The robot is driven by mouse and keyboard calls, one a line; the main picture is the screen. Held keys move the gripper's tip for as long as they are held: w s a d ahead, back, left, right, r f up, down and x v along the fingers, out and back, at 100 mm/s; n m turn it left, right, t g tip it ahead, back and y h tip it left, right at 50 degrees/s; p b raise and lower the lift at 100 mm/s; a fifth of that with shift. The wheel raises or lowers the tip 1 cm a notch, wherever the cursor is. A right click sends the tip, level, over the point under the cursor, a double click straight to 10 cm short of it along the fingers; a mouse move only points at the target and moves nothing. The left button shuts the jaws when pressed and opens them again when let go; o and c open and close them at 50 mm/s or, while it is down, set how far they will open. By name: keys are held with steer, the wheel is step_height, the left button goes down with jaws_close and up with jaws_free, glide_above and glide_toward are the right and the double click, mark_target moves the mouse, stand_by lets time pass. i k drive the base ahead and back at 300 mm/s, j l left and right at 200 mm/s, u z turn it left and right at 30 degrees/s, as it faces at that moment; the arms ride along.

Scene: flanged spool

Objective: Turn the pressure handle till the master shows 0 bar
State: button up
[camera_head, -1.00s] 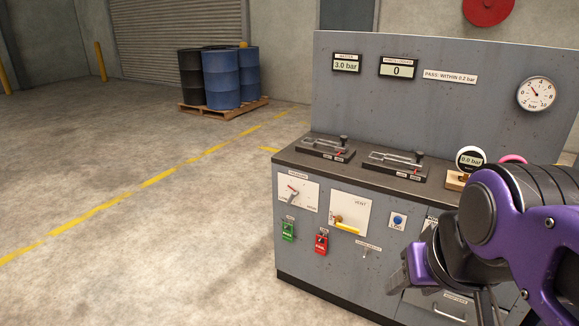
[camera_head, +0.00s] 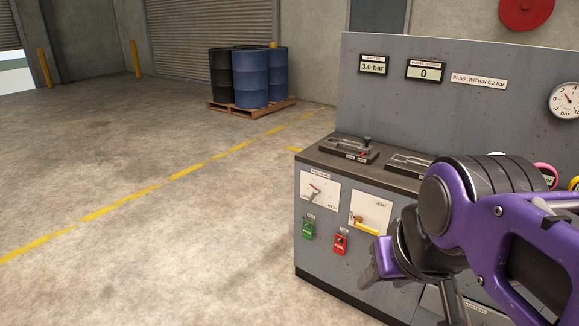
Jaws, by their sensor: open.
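The master display (camera_head: 374,65) on the back panel reads 3.0 bar. The pressure handle (camera_head: 315,192) is a small grey lever with a red mark on a white plate at the left of the bench front. My gripper (camera_head: 371,275) is in front of the bench, right of and lower than the pressure handle and apart from it. It is open with nothing seen in it; its fingertips are partly hidden. A yellow vent handle (camera_head: 367,229) sits on its own plate, just above my gripper. The round gauge (camera_head: 568,100) is cut off at the right edge.
A green tag box (camera_head: 308,229) and a red one (camera_head: 340,243) hang below the plates. Lever clamps (camera_head: 348,150) lie on the bench top. A second display (camera_head: 426,71) reads 0. Barrels on a pallet (camera_head: 250,103) stand behind. Floor left of the bench is clear.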

mark_target(315, 193)
steer(key=i+j+z, duration=0.15)
steer(key=i, duration=0.35)
steer(key=i+j+z, duration=0.15)
steer(key=i+j, duration=0.25)
